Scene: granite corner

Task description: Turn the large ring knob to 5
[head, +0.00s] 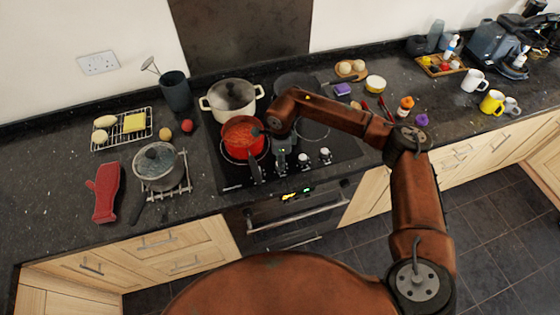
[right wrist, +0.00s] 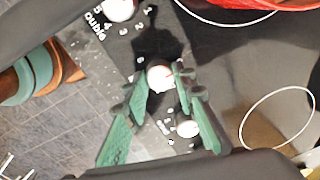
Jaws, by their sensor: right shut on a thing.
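My right gripper (head: 281,160) reaches down to the control strip at the front of the black hob (head: 345,150). In the right wrist view its green-padded fingers (right wrist: 162,82) are shut on a round white knob (right wrist: 160,77). The fingers and their shadow hide much of this knob's markings, and I cannot read its setting. Another white knob (right wrist: 120,8) has the numbers 1 to 5 and "Double" beside it. A third knob (right wrist: 188,128) sits on the other side. Two free knobs show right of the gripper in the head view (head: 302,160). My left gripper is not in view.
A red pot (head: 243,135) with its handle towards the front stands just left of the gripper. A cream lidded pot (head: 231,97) is behind it. A grey lidded pan (head: 160,163) and red mitt (head: 106,192) lie further left. The oven handle (head: 297,216) is below.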

